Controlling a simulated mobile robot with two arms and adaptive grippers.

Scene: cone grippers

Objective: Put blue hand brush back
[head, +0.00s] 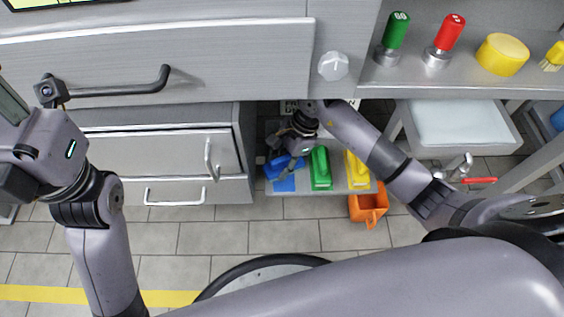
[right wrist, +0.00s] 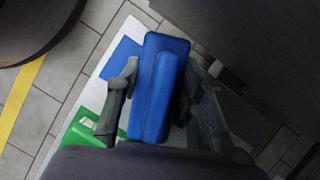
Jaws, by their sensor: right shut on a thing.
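The blue hand brush (head: 280,167) is held in my right gripper (head: 286,151), above and beside a blue patch (head: 284,184) on a pale low shelf (head: 304,191). In the right wrist view the brush (right wrist: 158,90) lies between the two fingers of the right gripper (right wrist: 160,98), and the blue patch (right wrist: 121,56) shows bare beside it. Whether the brush touches the shelf is hard to tell. My left arm stands at the left edge in the head view, with its gripper (head: 12,182) partly cut off; its fingers do not show clearly.
A green brush (head: 320,168) and a yellow brush (head: 356,170) lie on the shelf to the right. A grey cabinet (head: 160,150) is close on the left.

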